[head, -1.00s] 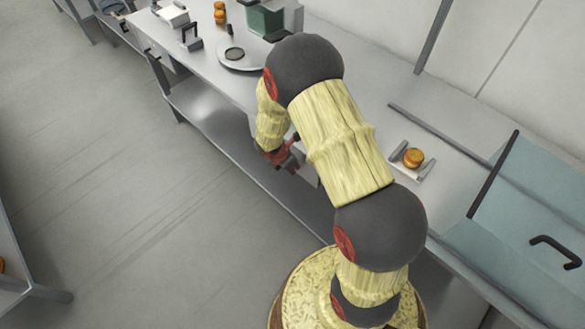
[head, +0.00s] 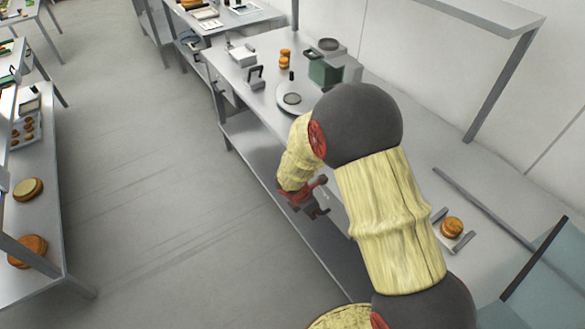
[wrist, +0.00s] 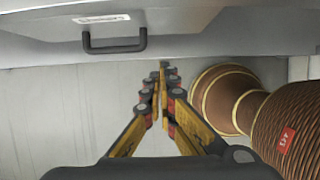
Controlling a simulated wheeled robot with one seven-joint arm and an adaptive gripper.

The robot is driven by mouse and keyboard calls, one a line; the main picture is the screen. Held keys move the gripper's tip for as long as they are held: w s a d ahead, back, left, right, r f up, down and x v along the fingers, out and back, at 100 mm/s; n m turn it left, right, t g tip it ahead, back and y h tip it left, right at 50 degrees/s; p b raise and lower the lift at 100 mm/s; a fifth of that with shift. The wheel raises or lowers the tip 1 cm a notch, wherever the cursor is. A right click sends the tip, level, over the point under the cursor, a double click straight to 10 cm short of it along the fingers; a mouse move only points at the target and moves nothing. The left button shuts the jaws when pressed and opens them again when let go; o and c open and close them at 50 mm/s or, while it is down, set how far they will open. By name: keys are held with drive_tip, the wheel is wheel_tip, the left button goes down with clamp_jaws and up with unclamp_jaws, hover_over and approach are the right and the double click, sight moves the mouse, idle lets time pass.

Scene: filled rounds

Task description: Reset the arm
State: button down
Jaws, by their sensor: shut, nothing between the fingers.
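My gripper (head: 318,205) hangs at the end of my bent arm, beside the front edge of the long steel table (head: 262,148), in the head view. In the wrist view my gripper (wrist: 162,82) shows with its fingers together and nothing between them. Part of the gripper is small and dark in the head view. My arm hides a middle stretch of the table.
On the table are a round grey plate (head: 310,101), a green box (head: 325,72), and a small tray (head: 466,241) with an orange-brown round (head: 452,227). A black handle (wrist: 115,47) shows in the wrist view. Open floor (head: 150,200) lies left.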

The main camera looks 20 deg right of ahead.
drive_tip(key=s+r+m+g, duration=0.2)
drive_tip(key=s+r+m, duration=0.4)
drive_tip(key=s+m, duration=0.4)
drive_tip(key=s+a+r+m+t+y+b, duration=0.1)
drive_tip(key=s+a+r+m+t, duration=0.1)
drive_tip(key=r, duration=0.6)
drive_tip(key=s+a+r+m+t+y+b, duration=0.1)
drive_tip(key=s+a+r+m+t, duration=0.1)
drive_tip(key=s+r+m, duration=0.3)
drive_tip(key=s+a+r+m+t+y+b, duration=0.1)
drive_tip(key=s+r+m, duration=0.3)
drive_tip(key=r, duration=0.8)
drive_tip(key=shift+a+r+t+y, duration=0.2)
drive_tip(key=shift+a+t+y, duration=0.4)
drive_tip(key=shift+t, duration=0.1)
drive_tip(key=shift+d, duration=0.15)
